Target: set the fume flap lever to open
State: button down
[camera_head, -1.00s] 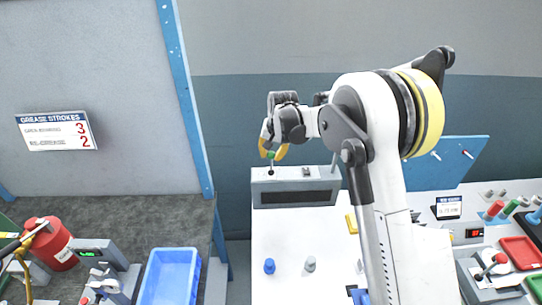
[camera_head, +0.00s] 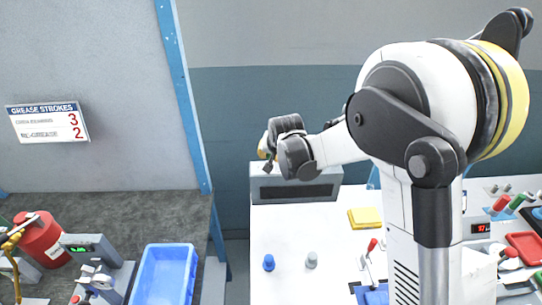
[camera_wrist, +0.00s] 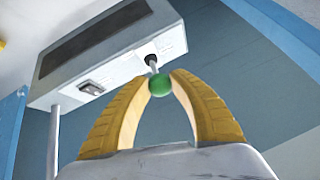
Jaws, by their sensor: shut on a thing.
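The fume flap lever (camera_wrist: 151,62) is a thin metal rod with a green ball knob (camera_wrist: 159,85), standing out of a dark socket on the grey hood box (camera_wrist: 110,55). My gripper (camera_wrist: 160,76) has its two yellow fingers closed around the green knob. In the head view, the hood box (camera_head: 325,178) stands at the back of the white bench, and my gripper (camera_head: 264,146) is at its left end. My wrist hides the lever and knob there. Writing beside the lever is too small to read.
A rocker switch (camera_wrist: 90,88) sits on the same box face. A yellow block (camera_head: 365,218), a blue knob (camera_head: 268,263) and a grey knob (camera_head: 311,261) are on the bench. A blue bin (camera_head: 165,275) stands on the left table. My arm covers the bench's right middle.

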jog(key=shift+s+f, duration=0.1)
jog(key=shift+s, duration=0.05)
jog(key=c, duration=1.1)
grip_release()
jog(key=v, duration=1.2)
